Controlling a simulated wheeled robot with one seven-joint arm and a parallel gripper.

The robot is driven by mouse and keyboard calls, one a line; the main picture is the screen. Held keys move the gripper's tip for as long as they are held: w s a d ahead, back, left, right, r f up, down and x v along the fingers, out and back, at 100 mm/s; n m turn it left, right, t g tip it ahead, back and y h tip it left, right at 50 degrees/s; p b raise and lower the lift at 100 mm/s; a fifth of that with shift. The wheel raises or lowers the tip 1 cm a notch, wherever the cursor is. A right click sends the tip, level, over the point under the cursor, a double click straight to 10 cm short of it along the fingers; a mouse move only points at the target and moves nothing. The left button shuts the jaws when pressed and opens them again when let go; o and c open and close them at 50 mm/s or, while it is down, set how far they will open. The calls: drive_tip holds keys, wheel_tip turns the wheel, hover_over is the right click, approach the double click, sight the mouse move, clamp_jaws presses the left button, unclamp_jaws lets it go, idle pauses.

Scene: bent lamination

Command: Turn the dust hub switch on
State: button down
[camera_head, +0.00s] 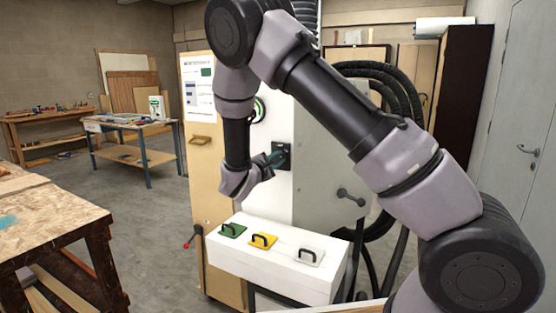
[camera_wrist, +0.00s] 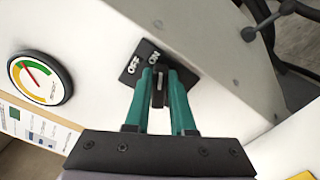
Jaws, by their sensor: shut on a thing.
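The dust hub switch is a black plate (camera_head: 283,149) on the white cabinet front. In the wrist view the plate (camera_wrist: 129,78) has the white labels OFF on the left and ON on the right. Its small dark lever (camera_wrist: 158,98) shows between the two teal fingers of my gripper (camera_wrist: 160,80), which is shut on it. In the head view my gripper (camera_head: 273,158) reaches the plate from the left, and its fingers hide part of the switch. The lever's exact position between OFF and ON is hard to tell.
A round gauge (camera_wrist: 40,78) with a coloured dial is left of the switch. Below is a white box (camera_head: 270,262) with green, yellow and white handled plates. Black hoses (camera_head: 395,90) run behind my arm.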

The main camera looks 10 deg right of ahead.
drive_tip(key=c, duration=0.8)
unclamp_jaws()
drive_tip(key=shift+o, duration=0.2)
drive_tip(key=v, duration=1.1)
drive_tip(key=s+d+r+m+g+y, duration=0.1)
drive_tip(key=s+d+r+m+g, duration=0.1)
drive_tip(key=s+d+m+g, duration=0.35)
drive_tip(key=s+d+r+m+g, duration=0.2)
drive_tip(key=d+m+g, duration=0.1)
drive_tip(key=d, duration=0.6)
drive_tip(key=s+d+r+m+g+y, duration=0.1)
drive_tip(key=s+d+r+m+g, duration=0.2)
drive_tip(key=d, duration=0.4)
drive_tip(key=s+r+m+t+y, duration=0.3)
drive_tip(key=s+r+m+y, duration=0.6)
drive_tip(key=s+r, duration=0.3)
drive_tip(key=shift+s+a+m+t+y, duration=0.25)
drive_tip(key=shift+s+m+t+y, duration=0.15)
drive_tip(key=shift+y, duration=0.1)
